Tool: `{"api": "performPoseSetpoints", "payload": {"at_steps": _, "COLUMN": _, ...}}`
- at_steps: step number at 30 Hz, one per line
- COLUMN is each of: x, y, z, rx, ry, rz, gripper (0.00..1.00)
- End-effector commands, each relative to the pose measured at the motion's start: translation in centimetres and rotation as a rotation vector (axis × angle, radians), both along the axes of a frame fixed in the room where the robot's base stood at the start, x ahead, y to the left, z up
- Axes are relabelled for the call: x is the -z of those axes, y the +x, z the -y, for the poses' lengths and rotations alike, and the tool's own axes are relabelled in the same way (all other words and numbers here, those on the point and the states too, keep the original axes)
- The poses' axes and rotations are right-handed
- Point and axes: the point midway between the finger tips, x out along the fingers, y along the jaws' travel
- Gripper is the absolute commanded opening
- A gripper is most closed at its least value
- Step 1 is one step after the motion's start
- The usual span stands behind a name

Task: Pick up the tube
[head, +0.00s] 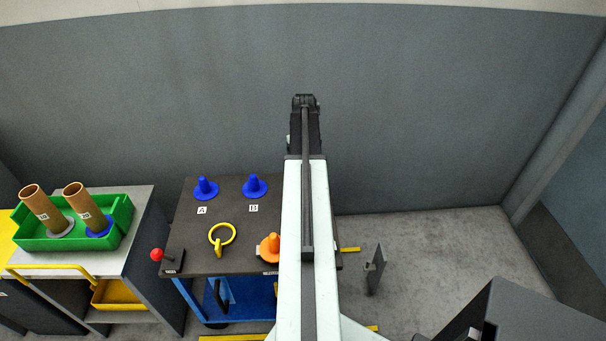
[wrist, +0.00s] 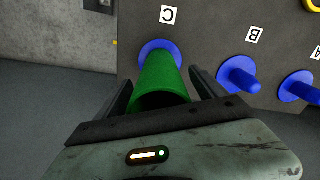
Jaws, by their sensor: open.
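A green tube (wrist: 162,76) stands over a blue peg base (wrist: 158,47) beside the label C in the wrist view. My gripper (wrist: 162,88) is open, with one dark finger on each side of the tube. A narrow gap shows on the right side; contact on the left is hard to tell. The tube's near end is partly hidden by my gripper body. In the head view my gripper (head: 305,101) is at the end of the raised arm, and the arm hides the tube and its peg.
A green crate (head: 121,226) at left holds two brown tubes (head: 42,209). A grey wall (head: 420,110) stands behind.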

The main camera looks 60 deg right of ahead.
Motion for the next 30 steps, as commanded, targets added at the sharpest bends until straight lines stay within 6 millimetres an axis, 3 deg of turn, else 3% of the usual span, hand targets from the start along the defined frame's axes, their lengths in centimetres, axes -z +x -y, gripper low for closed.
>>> {"api": "performPoseSetpoints", "payload": {"at_steps": 2, "x": -0.1, "y": 0.0, "z": 0.0, "rx": 0.000, "ry": 0.000, "rz": 0.000, "gripper": 0.78}}
{"api": "performPoseSetpoints", "payload": {"at_steps": 9, "x": -0.1, "y": 0.0, "z": 0.0, "rx": -0.001, "ry": 0.000, "rz": 0.000, "gripper": 0.15}}
{"api": "performPoseSetpoints", "payload": {"at_steps": 20, "x": -1.3, "y": 0.1, "z": -0.1, "rx": -0.002, "ry": 0.000, "rz": 0.000, "gripper": 0.15}}
{"api": "performPoseSetpoints", "payload": {"at_steps": 30, "x": -8.1, "y": 0.1, "z": -0.1, "rx": -0.002, "ry": 0.000, "rz": 0.000, "gripper": 0.15}}
